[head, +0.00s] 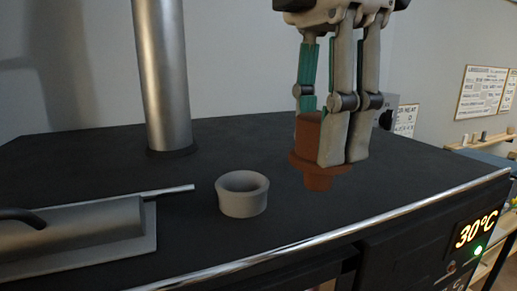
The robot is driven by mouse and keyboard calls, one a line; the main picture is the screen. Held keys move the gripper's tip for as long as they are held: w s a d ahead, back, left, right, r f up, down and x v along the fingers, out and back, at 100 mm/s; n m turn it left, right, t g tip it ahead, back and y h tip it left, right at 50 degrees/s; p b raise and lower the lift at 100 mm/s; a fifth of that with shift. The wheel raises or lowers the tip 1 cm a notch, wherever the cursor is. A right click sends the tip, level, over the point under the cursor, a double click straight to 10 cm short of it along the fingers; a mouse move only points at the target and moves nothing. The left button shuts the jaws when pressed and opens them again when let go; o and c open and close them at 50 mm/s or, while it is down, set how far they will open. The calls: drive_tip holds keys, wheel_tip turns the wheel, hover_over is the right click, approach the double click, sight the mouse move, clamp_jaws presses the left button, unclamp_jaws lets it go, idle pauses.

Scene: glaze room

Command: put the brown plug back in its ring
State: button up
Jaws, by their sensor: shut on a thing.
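The brown plug (309,162) has a wide flange and a narrower stub pointing down. My gripper (325,145) is shut on its upper part and holds it upright, to the right of the ring; the stub's end appears to hang above the black top, though the exact gap is hard to tell. Part of the plug's upper right side is hidden behind a finger. The ring (242,199) is a pale grey, short, open-topped collar on the black top. Its opening looks empty, and the plug is apart from it.
A metal pipe (163,75) rises from the black top (230,145) behind the ring. A grey block with a dark handle (75,230) and a thin rod lies at the left. A shiny rail (330,235) runs along the front edge. A display (476,230) reads 30°C.

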drive_tip(key=shift+w+a+f+p, duration=0.45)
drive_tip(key=shift+w+a+f, duration=0.35)
drive_tip(key=shift+a, duration=0.55)
drive_tip(key=shift+w+a+f+p, duration=0.4)
drive_tip(key=shift+w+a+f, duration=0.35)
drive_tip(key=shift+a, duration=0.65)
drive_tip(key=shift+w+a+f+p, duration=0.45)
drive_tip(key=shift+w+a+f, duration=0.35)
drive_tip(key=shift+a, duration=0.55)
drive_tip(key=shift+w+f, duration=0.1)
drive_tip(key=o, duration=1.3)
wheel_tip(320, 180, up, 13)
drive_tip(key=shift+f, duration=0.2)
